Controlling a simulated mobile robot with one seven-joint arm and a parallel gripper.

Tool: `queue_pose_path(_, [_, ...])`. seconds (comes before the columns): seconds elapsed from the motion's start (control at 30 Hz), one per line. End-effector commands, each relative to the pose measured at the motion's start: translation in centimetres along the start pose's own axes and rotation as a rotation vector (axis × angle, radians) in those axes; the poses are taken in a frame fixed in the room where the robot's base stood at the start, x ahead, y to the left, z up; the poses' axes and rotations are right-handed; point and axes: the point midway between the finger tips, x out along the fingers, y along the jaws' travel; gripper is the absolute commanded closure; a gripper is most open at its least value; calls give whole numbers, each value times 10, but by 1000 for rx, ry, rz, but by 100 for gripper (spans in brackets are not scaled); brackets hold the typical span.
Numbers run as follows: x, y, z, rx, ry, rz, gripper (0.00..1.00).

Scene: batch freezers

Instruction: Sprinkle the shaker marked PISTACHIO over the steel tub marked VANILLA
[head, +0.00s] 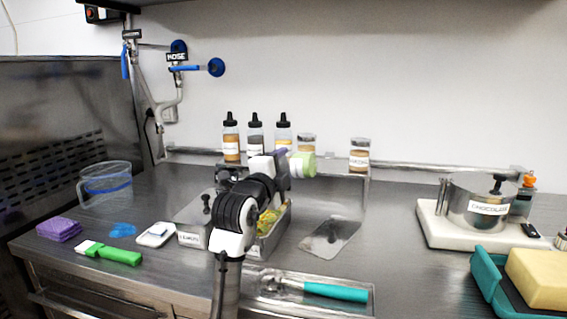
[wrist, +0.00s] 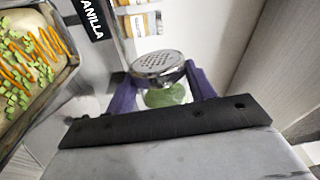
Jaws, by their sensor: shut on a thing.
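My gripper (head: 284,164) is shut on a shaker (head: 302,165) with green contents. In the wrist view, the shaker's perforated metal lid (wrist: 158,65) and green contents (wrist: 165,97) show between the purple fingers of my gripper (wrist: 163,90). The shaker looks tipped well over from upright in the head view; its marking is hidden. The steel tub (head: 284,228) stands below, partly behind my arm. In the wrist view, the tub (wrist: 62,78) is at the left, beside a label ending in "ANILLA" (wrist: 93,17). Green bits and orange streaks lie on its pale filling.
Several squeeze bottles (head: 255,138) and shakers (head: 360,156) stand on the rear shelf. A tray with a teal-handled scoop (head: 335,292) is in front. A CHOCOLATE pot (head: 480,213) sits on a white board at right. A clear jug (head: 105,184) is at left.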

Motion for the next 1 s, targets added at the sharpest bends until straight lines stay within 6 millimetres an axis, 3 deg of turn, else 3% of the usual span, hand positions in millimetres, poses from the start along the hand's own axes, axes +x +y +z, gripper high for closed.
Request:
queue_pose_path(0.03, [12, 25, 14, -27, -19, 42, 70])
queue_pose_path(0.07, [12, 25, 15, -25, -20, 42, 70])
queue_pose_path(0.6, [10, -2, 15, 339, -19, 40, 70])
queue_pose_path(1.0, [12, -9, 8, 383, -10, 38, 70])
